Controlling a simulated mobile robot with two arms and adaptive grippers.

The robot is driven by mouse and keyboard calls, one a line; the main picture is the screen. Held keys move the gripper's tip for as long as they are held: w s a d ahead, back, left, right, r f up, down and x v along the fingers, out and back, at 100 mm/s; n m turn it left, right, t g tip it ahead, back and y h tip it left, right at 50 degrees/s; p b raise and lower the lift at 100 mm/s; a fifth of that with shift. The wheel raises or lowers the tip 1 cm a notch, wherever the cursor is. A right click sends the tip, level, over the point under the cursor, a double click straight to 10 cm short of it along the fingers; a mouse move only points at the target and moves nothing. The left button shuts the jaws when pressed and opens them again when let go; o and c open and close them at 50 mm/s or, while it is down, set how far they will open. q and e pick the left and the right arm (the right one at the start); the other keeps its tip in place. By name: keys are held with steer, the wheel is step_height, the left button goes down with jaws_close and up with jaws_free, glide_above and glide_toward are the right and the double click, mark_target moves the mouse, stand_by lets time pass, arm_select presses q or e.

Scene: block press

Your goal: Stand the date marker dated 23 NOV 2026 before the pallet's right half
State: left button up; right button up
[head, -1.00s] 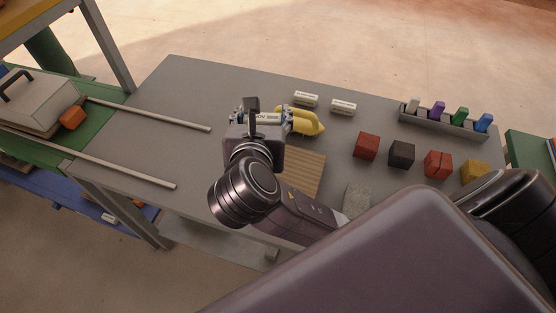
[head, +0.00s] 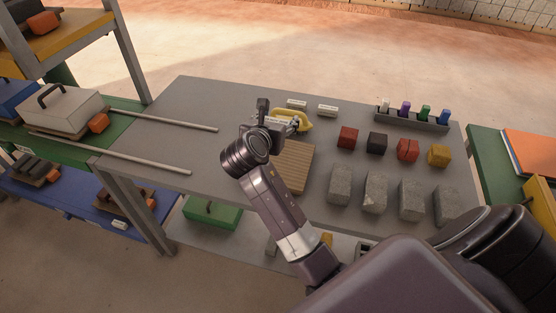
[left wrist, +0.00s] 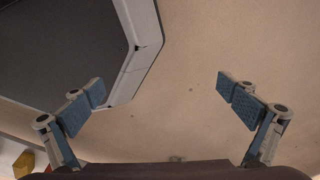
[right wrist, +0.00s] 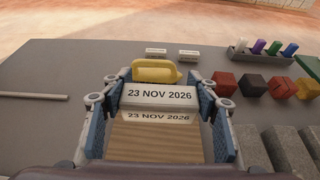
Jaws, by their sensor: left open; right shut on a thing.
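The white date marker (right wrist: 158,96) reads 23 NOV 2026 on two faces. My right gripper (right wrist: 160,112) is shut on it, with a finger at each end. In the head view, my right gripper (head: 274,122) is at the far left part of the wooden pallet (head: 296,170), and partly hides it. The pallet's slats also show below the marker in the right wrist view (right wrist: 155,145). I cannot tell whether the marker touches anything below. My left gripper (left wrist: 162,88) is open and empty above the floor, and is outside the head view.
A yellow tool (head: 302,124) lies just beyond the marker. Two other white markers (head: 296,104) (head: 327,110) lie farther back. Coloured cubes (head: 347,137) and grey blocks (head: 375,190) stand to the right. A rack (head: 412,120) holds coloured pieces. Two rods (head: 160,115) lie left.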

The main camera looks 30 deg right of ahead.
step_height(320, 180, down, 5)
glide_above(278, 161)
step_height(278, 161, down, 4)
steer(key=shift+f+b, duration=0.25)
steer(key=shift+b, duration=0.15)
steer(key=shift+f, duration=0.3)
step_height(278, 161, down, 4)
steer(key=shift+s+r+b, duration=0.1)
steer(key=shift+r+b, duration=0.15)
steer(key=shift+b, duration=0.05)
steer(key=shift+f, duration=0.55)
steer(key=o, duration=0.8)
arm_select(q)
steer(key=shift+s+a+f, duration=0.3)
steer(key=shift+s+f, duration=0.25)
steer(key=shift+f, duration=0.25)
arm_select(e)
steer(key=o, duration=0.4)
steer(key=shift+f, duration=0.1)
steer(key=shift+c, duration=0.2)
